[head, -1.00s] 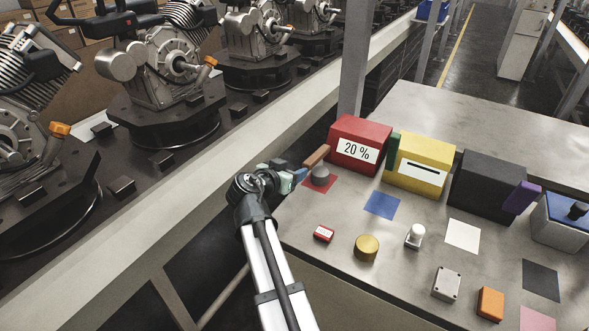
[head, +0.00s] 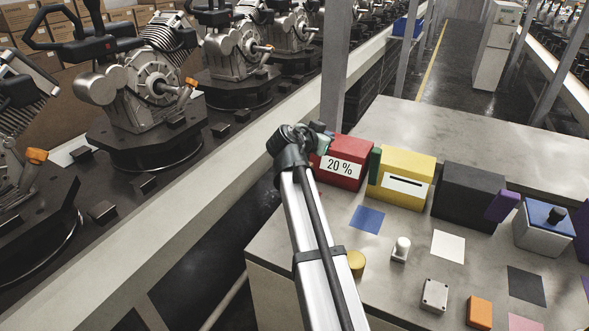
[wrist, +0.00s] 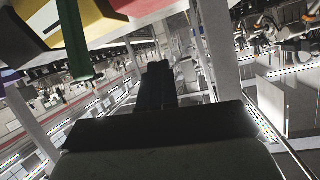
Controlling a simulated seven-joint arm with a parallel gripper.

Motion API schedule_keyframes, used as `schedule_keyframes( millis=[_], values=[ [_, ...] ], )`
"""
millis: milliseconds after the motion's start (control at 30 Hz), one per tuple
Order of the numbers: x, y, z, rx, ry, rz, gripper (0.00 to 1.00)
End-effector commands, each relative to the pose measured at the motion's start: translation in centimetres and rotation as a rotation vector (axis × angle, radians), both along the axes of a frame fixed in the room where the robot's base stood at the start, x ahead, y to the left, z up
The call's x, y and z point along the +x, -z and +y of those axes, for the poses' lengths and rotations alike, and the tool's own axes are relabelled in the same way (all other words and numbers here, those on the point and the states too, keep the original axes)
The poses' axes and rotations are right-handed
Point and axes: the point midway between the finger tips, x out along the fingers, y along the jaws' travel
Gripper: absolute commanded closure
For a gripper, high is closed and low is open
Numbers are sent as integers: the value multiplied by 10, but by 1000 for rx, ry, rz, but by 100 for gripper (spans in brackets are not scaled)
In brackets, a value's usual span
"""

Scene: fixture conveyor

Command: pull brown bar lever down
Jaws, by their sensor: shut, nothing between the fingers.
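The red box (head: 345,163) with the "20 %" label stands on the table's far left side. The brown bar lever on its left side is hidden behind my arm in the head view, and I cannot make it out for certain in the wrist view. My gripper (head: 323,139) is shut and empty, raised at the red box's upper left corner. In the wrist view, the dark fingers (wrist: 158,85) are together. I cannot tell whether the fingers touch the lever.
A yellow box (head: 403,172) with a green bar (head: 375,162) stands right of the red box. A black box (head: 465,197) with a purple bar (head: 502,206) follows. A blue patch (head: 367,219) and a white knob (head: 401,249) lie in front. The engine conveyor (head: 215,180) runs along the left.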

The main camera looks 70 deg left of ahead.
Motion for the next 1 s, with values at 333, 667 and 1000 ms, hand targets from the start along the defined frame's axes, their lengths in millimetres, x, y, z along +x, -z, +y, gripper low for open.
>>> schedule_keyframes(
  millis=[333, 667, 1000],
  values=[
    [53, -44, 72, 44, 188, 431, 100],
    [-20, -30, 100, -69, 604, 1115, 100],
    [-68, -26, 50, -179, 1070, 1312, 100]
  ],
)
